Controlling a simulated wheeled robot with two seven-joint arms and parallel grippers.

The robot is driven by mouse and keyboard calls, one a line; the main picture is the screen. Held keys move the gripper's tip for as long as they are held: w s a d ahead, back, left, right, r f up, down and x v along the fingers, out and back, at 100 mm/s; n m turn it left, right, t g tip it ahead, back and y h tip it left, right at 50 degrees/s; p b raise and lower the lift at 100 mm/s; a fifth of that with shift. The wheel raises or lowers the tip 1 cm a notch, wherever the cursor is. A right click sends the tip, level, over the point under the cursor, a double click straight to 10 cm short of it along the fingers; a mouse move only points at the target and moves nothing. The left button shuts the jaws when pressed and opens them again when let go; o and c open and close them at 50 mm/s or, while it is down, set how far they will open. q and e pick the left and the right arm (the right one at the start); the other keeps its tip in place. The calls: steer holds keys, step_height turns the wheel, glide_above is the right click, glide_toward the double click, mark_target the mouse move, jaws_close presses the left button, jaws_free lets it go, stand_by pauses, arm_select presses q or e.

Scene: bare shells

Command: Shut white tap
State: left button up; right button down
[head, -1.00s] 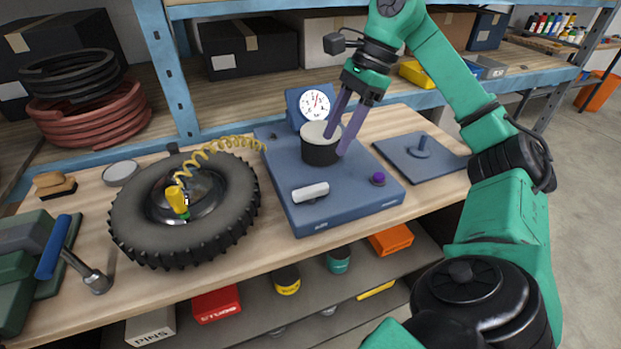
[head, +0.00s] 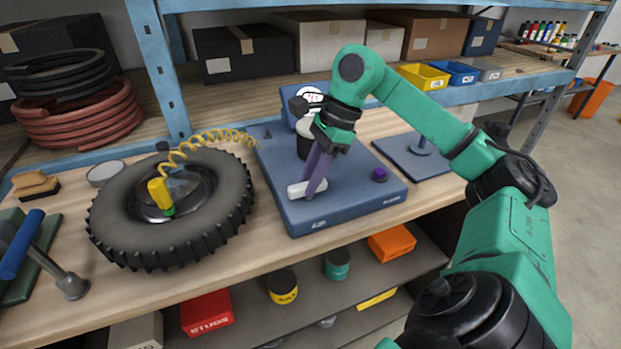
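The white tap (head: 296,190) is a short white bar lying sideways on the front left of a blue panel (head: 345,213). My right gripper (head: 309,195) reaches down to it, with its purple fingers pointing at the panel. The fingertips are at the tap and cover part of it. The fingers overlap in this view, so I cannot tell whether they are closed on the tap or only beside it. My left gripper is out of view.
A black pot-like cylinder with a pale top (head: 304,142) stands behind my gripper, partly hidden, before a dial gauge (head: 311,99). A purple knob (head: 379,174) sits right of the tap. A tyre (head: 106,220) with a yellow coiled hose lies left of the panel.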

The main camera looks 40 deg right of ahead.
steer(key=shift+f+m+t+h+b, duration=0.15)
steer(key=shift+m+t+h+b, duration=0.2)
steer(key=shift+m+b, duration=0.6)
steer(key=shift+s+m+t+b, duration=0.1)
steer(key=shift+m+t+b, duration=0.15)
steer(key=shift+m+b, duration=0.5)
steer(key=shift+m+t+h+b, duration=0.3)
steer(key=shift+m+b, duration=0.1)
steer(key=shift+m, duration=0.5)
steer(key=m, duration=0.2)
steer(key=shift+s+a+m+t+h+b, duration=0.1)
steer(key=shift+a+m+t+h+b, duration=0.05)
steer(key=shift+m+t+h+b, duration=0.2)
steer(key=m, duration=0.1)
steer(key=m+h, duration=0.1)
steer(key=shift+r+m+t, duration=0.2)
steer(key=shift+m+t, duration=0.05)
steer(key=shift+m, duration=0.1)
steer(key=m+h+p, duration=0.1)
steer(key=m, duration=0.2)
steer(key=shift+a+m, duration=0.15)
steer(key=shift+m, duration=0.15)
steer(key=shift+a+m+h+p, duration=0.15)
steer(key=shift+m+h, duration=0.3)
steer(key=shift+m, duration=0.5)
steer(key=shift+d+m+h+p, duration=0.15)
steer(key=shift+m+h, duration=0.3)
steer(key=shift+m, duration=0.5)
steer(key=shift+a, duration=0.1)
